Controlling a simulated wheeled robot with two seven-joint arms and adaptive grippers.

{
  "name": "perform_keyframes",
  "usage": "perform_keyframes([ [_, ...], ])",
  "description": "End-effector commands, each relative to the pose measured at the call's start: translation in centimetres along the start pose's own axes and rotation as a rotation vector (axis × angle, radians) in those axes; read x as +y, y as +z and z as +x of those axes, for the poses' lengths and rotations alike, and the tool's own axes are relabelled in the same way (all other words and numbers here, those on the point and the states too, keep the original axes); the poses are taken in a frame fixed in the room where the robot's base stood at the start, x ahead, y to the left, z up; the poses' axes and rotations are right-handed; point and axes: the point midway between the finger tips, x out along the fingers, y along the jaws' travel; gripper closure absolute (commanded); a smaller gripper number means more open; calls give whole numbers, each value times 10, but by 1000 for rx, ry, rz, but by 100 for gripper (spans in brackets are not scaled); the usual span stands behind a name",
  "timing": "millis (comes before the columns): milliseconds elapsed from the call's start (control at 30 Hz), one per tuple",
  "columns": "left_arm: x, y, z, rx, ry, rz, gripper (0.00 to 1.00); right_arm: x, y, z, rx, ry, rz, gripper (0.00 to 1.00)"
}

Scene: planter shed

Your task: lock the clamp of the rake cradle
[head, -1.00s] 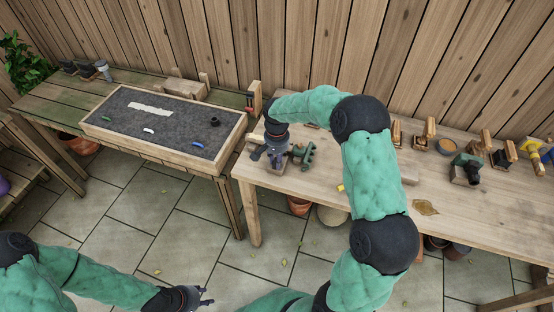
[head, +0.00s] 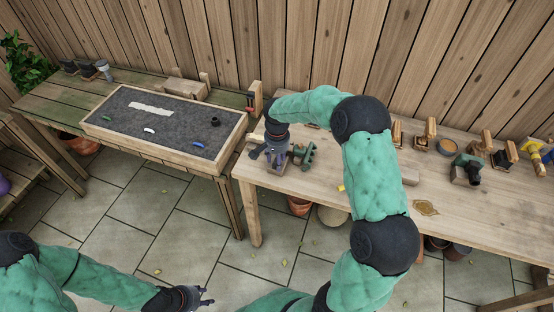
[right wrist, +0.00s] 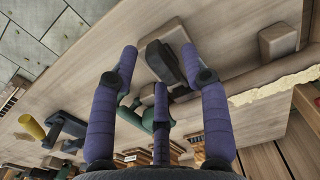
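A wooden block with a dark grey lever-like piece (right wrist: 162,62), seemingly the rake cradle's clamp, lies between the fingertips of my right gripper (right wrist: 159,50) in the right wrist view. The purple fingers are spread, and no grip on the piece shows. A green part (right wrist: 148,118) sits behind the fingers. In the head view my right gripper (head: 275,158) is low over the near left end of the right bench, beside a green toothed piece (head: 304,155). The hand hides most of the cradle there. My left gripper (head: 203,298) is open and empty above the floor.
A felt-lined tray (head: 128,147) stands on the left bench. A plank wall closes the back.

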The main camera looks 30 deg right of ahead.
Motion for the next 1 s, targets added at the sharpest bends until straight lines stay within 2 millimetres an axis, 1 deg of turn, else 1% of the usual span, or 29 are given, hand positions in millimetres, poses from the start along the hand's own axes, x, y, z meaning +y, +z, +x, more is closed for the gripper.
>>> perform_keyframes([
  [200,0,0,0,0,0,0,60,0,0,-2,0,0,-1,54],
  [333,0,0,0,0,0,0,60,0,-1,-12,2,0,-1,54],
  [467,0,0,0,0,0,0,60,0,-1,-34,3,-3,0,54],
  [600,0,0,0,0,0,0,60,0,-1,-63,4,-3,-1,54],
  [800,0,0,0,0,0,0,60,-1,-1,-98,3,-3,0,54],
  [900,0,0,0,0,0,0,60,-1,0,-109,1,-1,0,54],
  [1000,0,0,0,0,0,0,60,0,0,-116,0,0,0,54],
])
